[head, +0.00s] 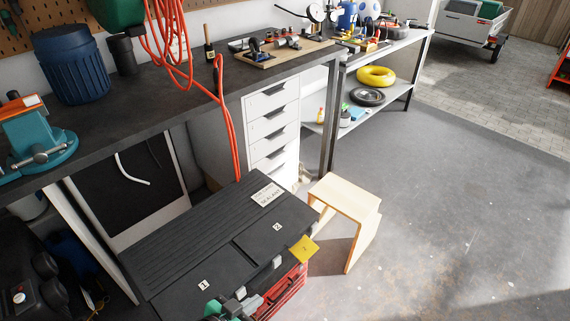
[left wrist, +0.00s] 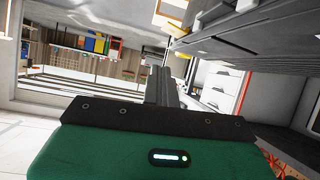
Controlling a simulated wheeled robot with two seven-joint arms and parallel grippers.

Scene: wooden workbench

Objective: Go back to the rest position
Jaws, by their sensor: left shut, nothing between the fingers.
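My left gripper (head: 226,308) shows at the bottom edge of the head view, a green body partly cut off by the frame. It is in front of the black lidded box, low beside the workbench. In the left wrist view its dark fingers (left wrist: 163,85) are together, with nothing between them. My right gripper is in neither view.
A black box (head: 175,255) with lids marked 1 and 2 stands before the workbench (head: 180,100). A red crate (head: 285,292) and a yellow tag (head: 303,249) are close to the gripper. A wooden stool (head: 347,198) stands right; the floor beyond is clear.

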